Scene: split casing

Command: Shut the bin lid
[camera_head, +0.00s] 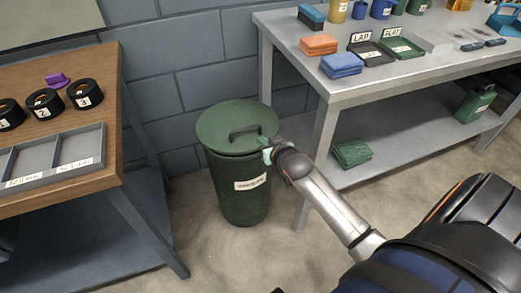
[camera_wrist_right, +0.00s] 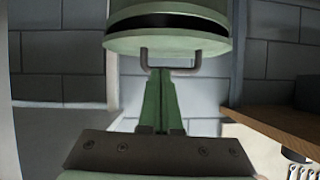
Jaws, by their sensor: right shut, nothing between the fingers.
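The green bin (camera_head: 240,200) stands on the floor between the two tables, with a white label on its front. Its round green lid (camera_head: 222,125) lies over the top, with a dark handle (camera_head: 246,130). The right wrist view appears upside down there; it shows the lid (camera_wrist_right: 168,42), the handle (camera_wrist_right: 184,69) and a dark band between lid and bin body. I cannot tell whether that band is an open gap. My right gripper (camera_head: 266,146) is shut and empty at the lid's right edge. Its fingertips (camera_wrist_right: 157,72) show close to the handle; contact is unclear. My left gripper is out of view.
A wooden-topped table (camera_head: 50,118) with black rings and a grey tray stands left of the bin. A grey workbench (camera_head: 345,92) with sponges and trays stands right. Its lower shelf (camera_head: 395,160) holds green items. A block wall (camera_head: 185,60) is behind. Floor in front is clear.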

